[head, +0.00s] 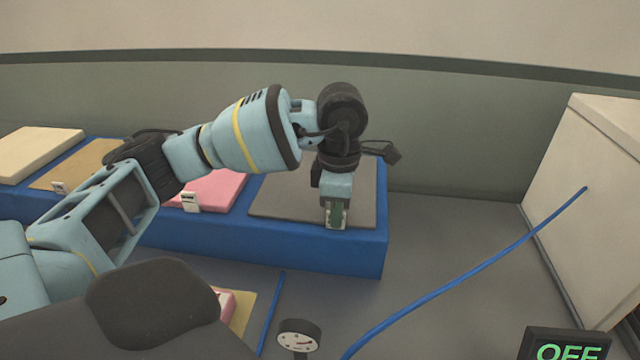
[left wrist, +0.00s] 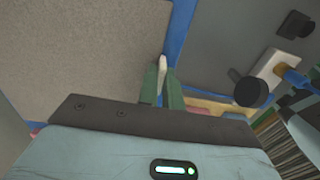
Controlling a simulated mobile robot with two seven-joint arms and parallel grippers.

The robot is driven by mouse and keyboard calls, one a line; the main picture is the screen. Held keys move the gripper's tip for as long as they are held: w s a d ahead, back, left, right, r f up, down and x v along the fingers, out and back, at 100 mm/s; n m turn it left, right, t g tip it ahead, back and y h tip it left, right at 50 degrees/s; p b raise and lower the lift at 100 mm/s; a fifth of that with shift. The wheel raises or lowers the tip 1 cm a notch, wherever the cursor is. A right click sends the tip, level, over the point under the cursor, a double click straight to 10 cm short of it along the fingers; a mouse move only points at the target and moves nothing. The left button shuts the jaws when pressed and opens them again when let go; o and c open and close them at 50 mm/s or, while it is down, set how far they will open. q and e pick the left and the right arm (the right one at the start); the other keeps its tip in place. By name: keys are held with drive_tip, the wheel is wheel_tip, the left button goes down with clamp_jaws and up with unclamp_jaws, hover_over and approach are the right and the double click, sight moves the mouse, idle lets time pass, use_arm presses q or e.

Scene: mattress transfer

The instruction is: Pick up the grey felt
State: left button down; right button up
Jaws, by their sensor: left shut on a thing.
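The grey felt (head: 285,190) lies flat on the right end of the blue platform (head: 330,250). In the left wrist view the felt (left wrist: 80,50) fills the upper left. My left gripper (head: 337,215) points down at the felt's front edge. Its green fingers (left wrist: 162,78) are shut on a small pale tab (left wrist: 162,63) at that edge; the fingers hide most of it. The felt looks flat on the platform, and I see no gap under it. My right gripper is not in view.
A pink pad (head: 215,190), a tan pad (head: 80,165) and a cream pad (head: 35,150) lie to the left on the platform. A white cabinet (head: 590,200) stands right. A blue hose (head: 470,275) and a round gauge (head: 298,335) are in front, with a dark OFF display (head: 565,345).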

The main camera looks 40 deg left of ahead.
use_arm(q)
drive_tip(key=shift+r, duration=0.1)
drive_tip(key=shift+r, duration=0.4)
drive_tip(key=r, duration=0.2)
drive_tip(key=shift+s+d+r, duration=0.1)
drive_tip(key=shift+s+r, duration=0.2)
drive_tip(key=shift+s, duration=0.05)
drive_tip(key=s+d+r, duration=0.1)
drive_tip(key=s+d, duration=0.2)
drive_tip(key=s, duration=1.2)
drive_tip(key=shift+d+r+b, duration=0.2)
drive_tip(key=shift+d+b, duration=0.2)
drive_tip(key=shift+b, duration=0.05)
